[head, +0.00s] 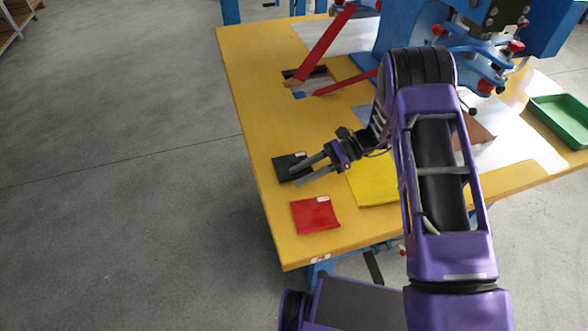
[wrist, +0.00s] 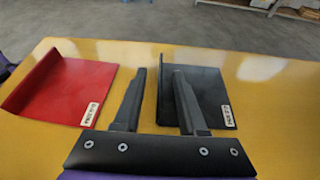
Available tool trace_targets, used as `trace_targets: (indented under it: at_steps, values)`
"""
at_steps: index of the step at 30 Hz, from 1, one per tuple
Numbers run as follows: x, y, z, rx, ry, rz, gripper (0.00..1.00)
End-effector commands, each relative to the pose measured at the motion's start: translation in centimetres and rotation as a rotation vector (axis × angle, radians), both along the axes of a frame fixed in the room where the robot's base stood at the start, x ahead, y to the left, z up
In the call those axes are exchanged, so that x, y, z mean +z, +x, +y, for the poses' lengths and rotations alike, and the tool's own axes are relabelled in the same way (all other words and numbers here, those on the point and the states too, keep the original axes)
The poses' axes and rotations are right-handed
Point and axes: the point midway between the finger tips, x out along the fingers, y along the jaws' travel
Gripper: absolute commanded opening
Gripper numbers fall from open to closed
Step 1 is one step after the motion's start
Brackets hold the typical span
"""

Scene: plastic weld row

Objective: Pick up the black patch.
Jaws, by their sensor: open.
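The black patch (head: 287,163) lies on the yellow table near its left edge in the head view, with a small white label. In the wrist view the black patch (wrist: 212,88) is at the right, and its left edge looks turned up. My gripper (head: 296,177) is open at the patch's near side. In the wrist view my gripper (wrist: 160,73) has its right finger in front of the patch and its left finger over bare table. The patch's left edge shows between the fingers. I cannot tell whether a finger touches it.
A red patch (head: 315,216) lies close by, nearer the table's front corner. A yellow sheet (head: 373,181) lies to the right under my arm. A blue machine (head: 425,22) and a green tray (head: 562,118) stand farther right.

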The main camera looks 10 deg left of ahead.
Motion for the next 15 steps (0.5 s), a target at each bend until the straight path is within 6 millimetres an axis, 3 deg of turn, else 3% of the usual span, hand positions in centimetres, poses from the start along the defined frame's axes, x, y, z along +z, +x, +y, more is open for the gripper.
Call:
trace_targets:
  at_steps: [9, 15]
  values:
    - [-0.23, -0.22, 0.43, -0.002, 0.0, -0.001, 0.39]
    - [-0.22, -0.22, 0.42, -0.001, -0.001, -0.001, 0.03]
